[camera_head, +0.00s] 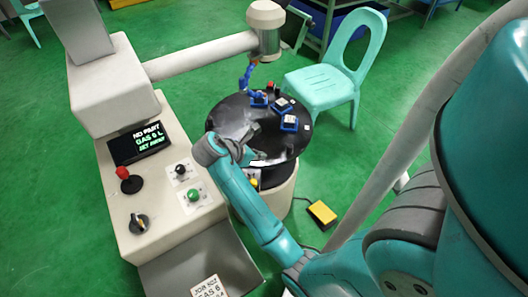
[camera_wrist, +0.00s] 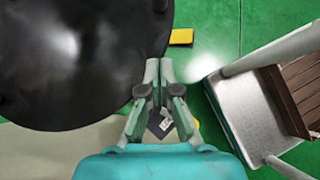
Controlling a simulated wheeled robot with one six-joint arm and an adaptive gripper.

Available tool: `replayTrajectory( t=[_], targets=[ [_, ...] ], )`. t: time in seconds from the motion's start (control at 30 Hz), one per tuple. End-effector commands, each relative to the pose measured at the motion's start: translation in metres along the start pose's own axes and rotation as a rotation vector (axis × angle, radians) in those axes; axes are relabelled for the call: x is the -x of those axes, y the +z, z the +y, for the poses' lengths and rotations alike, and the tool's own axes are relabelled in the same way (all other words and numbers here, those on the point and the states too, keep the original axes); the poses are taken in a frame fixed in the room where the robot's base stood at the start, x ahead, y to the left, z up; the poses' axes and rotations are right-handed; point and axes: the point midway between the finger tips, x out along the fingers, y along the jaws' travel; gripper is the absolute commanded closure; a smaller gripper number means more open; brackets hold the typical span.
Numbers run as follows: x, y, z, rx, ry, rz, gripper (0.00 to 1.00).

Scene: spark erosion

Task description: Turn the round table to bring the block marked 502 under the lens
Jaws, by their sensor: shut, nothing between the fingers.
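The round table (camera_head: 285,150) is a black disc on a pale drum. Several blue blocks with white labels stand on its far half: one (camera_head: 258,99) at the back, below the blue hose, one (camera_head: 284,105) to its right, one (camera_head: 289,123) nearer. Their numbers are too small to read. The white overhead head (camera_head: 266,32) hangs above the back block; I cannot make out a lens. In the wrist view my gripper (camera_wrist: 159,68) is shut and empty, beside the edge of the black disc (camera_wrist: 70,60). In the head view my wrist hides the disc's near left.
The machine's screen (camera_head: 141,142) reads "NO PART", "GAS 6 L". A red knob (camera_head: 122,173), green button (camera_head: 194,195) and job card (camera_head: 209,288) reading JOB 502 are at left. A green chair (camera_head: 325,85) and yellow pedal (camera_head: 322,213) stand right.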

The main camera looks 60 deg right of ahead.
Motion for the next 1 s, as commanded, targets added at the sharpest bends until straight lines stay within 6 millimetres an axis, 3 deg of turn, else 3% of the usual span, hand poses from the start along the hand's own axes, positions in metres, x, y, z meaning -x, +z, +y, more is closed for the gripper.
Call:
replayTrajectory(
  t=[0.53, 0.73, 1.0],
  targets=[
    [-0.096, 0.002, -0.001, -0.003, -0.001, 0.001, 1.0],
    [-0.113, 0.021, 0.0, -0.003, 0.001, 0.0, 1.0],
    [-0.119, 0.028, 0.0, -0.001, 0.004, 0.0, 1.0]
  ],
)
